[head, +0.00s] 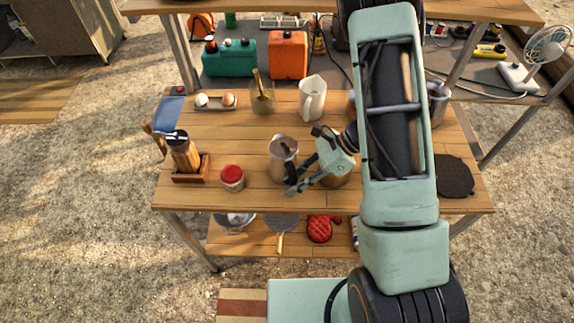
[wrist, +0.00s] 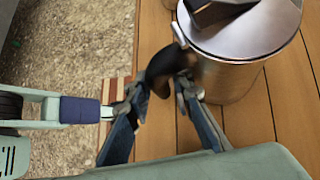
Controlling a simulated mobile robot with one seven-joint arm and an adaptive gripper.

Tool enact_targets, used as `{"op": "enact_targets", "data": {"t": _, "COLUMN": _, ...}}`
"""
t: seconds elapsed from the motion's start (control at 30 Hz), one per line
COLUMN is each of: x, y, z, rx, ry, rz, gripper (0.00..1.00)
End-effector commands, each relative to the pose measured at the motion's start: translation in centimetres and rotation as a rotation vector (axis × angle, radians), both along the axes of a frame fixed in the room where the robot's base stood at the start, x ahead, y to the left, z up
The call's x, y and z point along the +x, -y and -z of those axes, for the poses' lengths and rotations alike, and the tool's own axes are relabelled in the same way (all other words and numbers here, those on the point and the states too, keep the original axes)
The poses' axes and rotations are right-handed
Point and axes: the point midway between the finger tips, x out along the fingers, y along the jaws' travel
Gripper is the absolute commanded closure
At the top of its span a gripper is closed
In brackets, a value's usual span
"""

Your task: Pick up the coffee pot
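The coffee pot (head: 283,150) is a shiny metal pot with a lid, standing upright near the front middle of the wooden table. In the wrist view its metal body (wrist: 232,82) fills the upper right, and its black curved handle (wrist: 158,70) points toward the left. My gripper (head: 295,181) is low at the pot's front right side in the head view. In the wrist view its fingers (wrist: 160,95) are apart, one on each side of the handle. The fingers partly hide the lower handle. I see no clear grip on it.
A red-lidded jar (head: 232,178) stands left of the pot, and a wooden box (head: 190,171) with a tall bottle is further left. A white pitcher (head: 312,98) stands behind. A dark round mat (head: 455,176) lies at the right. My arm hides part of the table.

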Motion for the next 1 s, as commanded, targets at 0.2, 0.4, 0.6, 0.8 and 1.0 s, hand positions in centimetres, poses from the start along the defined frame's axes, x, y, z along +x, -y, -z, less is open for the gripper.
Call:
{"op": "enact_targets", "data": {"t": 0.2, "x": 0.0, "y": 0.0, "z": 0.0, "rx": 0.000, "ry": 0.000, "rz": 0.000, "gripper": 0.90}}
{"op": "enact_targets", "data": {"t": 0.4, "x": 0.0, "y": 0.0, "z": 0.0, "rx": 0.001, "ry": 0.000, "rz": 0.000, "gripper": 1.00}}
{"op": "enact_targets", "data": {"t": 0.6, "x": 0.1, "y": 0.0, "z": -0.1, "rx": 0.002, "ry": 0.000, "rz": -0.001, "gripper": 1.00}}
{"op": "enact_targets", "data": {"t": 0.8, "x": 0.1, "y": 0.0, "z": -0.4, "rx": 0.002, "ry": 0.002, "rz": -0.001, "gripper": 1.00}}
{"op": "enact_targets", "data": {"t": 1.0, "x": 0.1, "y": 0.0, "z": -1.9, "rx": 0.003, "ry": 0.004, "rz": -0.001, "gripper": 1.00}}
